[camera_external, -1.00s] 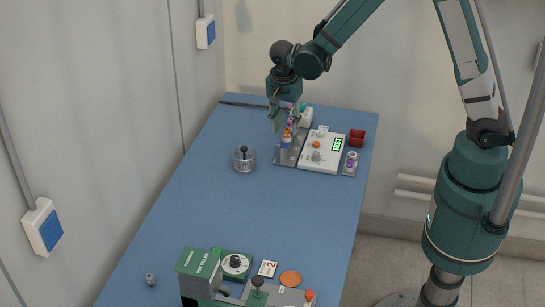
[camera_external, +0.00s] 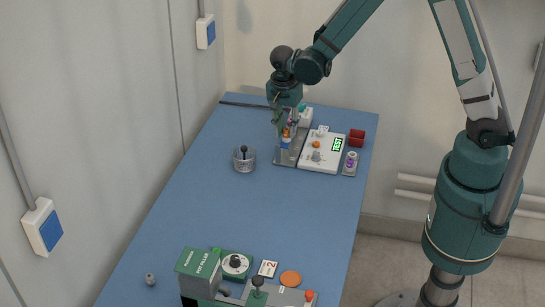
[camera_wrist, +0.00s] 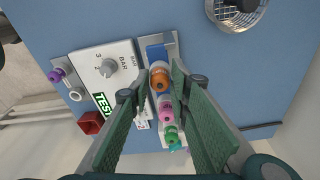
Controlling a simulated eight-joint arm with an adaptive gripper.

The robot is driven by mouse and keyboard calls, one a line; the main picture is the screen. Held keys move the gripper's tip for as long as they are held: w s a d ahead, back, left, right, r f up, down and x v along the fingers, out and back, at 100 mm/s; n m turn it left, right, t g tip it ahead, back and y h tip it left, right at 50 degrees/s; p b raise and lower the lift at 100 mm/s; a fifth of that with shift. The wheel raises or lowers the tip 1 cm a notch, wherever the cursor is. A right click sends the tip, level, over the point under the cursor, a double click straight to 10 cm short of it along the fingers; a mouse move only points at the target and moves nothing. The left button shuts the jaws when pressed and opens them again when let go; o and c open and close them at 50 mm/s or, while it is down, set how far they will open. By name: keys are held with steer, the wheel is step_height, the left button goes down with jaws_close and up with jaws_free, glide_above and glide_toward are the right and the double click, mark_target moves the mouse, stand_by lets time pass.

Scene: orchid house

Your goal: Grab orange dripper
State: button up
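The orange dripper (camera_wrist: 160,77) stands in a row with a pink dripper (camera_wrist: 166,112) and a green dripper (camera_wrist: 172,134) in the wrist view. The orange one is at the end of the row nearest the fingertips. In the external view the orange dripper (camera_external: 287,132) is small and partly covered by my fingers. My gripper (camera_wrist: 159,72) is open, its two green fingers on either side of the row, with the orange top between the tips. I cannot tell whether either finger touches it. My gripper also shows over the rack in the external view (camera_external: 285,118).
A wire basket (camera_external: 244,166) stands to the left. The table's middle (camera_external: 240,212) is clear.

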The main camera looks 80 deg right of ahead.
mark_target(286, 130)
steer(key=shift+c, duration=1.1)
steer(key=shift+r, duration=0.2)
step_height(286, 130, up, 10)
steer(key=shift+f, duration=0.2)
